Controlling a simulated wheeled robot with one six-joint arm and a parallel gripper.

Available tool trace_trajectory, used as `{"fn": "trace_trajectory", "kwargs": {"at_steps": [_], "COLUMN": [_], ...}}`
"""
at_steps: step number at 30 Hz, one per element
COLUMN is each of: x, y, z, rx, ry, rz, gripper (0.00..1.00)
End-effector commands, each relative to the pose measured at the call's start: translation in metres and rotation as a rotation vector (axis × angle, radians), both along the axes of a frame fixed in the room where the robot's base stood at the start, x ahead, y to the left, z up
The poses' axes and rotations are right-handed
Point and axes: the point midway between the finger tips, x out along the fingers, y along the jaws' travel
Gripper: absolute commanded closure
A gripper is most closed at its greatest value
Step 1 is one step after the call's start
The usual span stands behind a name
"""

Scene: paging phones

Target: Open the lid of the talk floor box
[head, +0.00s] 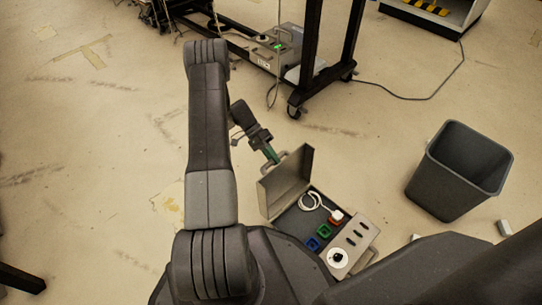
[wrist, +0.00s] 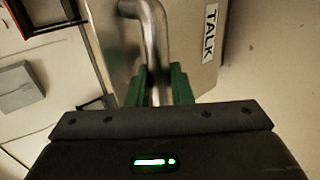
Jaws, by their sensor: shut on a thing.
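The talk floor box (head: 352,243) sits on the floor right of my arm in the head view. Its grey lid (head: 287,184) stands raised on the left side, baring the inside. The wrist view shows the lid (wrist: 188,72) close up, with a TALK label (wrist: 210,34) and a bent metal handle (wrist: 153,38). My gripper (head: 271,156) is at the lid's upper edge. Its green fingers (wrist: 162,84) are shut on the handle. Inside the box are a white coiled cord (head: 312,201), coloured square sockets (head: 324,230) and a panel with a round white dial (head: 338,258).
A dark waste bin (head: 453,175) stands right of the box. A black wheeled frame (head: 308,62) is behind, with another grey box (head: 279,46) showing a green light. A cable (head: 420,98) crosses the floor. Floor left of my arm is mostly clear.

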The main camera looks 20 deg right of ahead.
Motion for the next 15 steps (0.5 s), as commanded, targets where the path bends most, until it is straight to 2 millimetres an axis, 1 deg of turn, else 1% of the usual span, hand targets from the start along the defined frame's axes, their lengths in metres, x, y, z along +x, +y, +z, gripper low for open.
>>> {"fn": "trace_trajectory", "kwargs": {"at_steps": [1,10,11,12,14,15], "x": [-0.0014,-0.0007,-0.0007,-0.0006,-0.0003,-0.0001], "y": [0.0024,0.0026,0.0026,0.0026,0.0026,0.0023], "z": [-0.0082,-0.0084,-0.0084,-0.0084,-0.0079,-0.0073], "rx": [0.006,0.006,0.006,0.006,0.006,0.006], "ry": [-0.004,-0.004,-0.004,-0.005,-0.005,-0.005], "rz": [-0.002,-0.001,-0.001,-0.001,0.000,0.000], "gripper": [1.00,1.00,0.78,0.71,0.59,0.59]}}
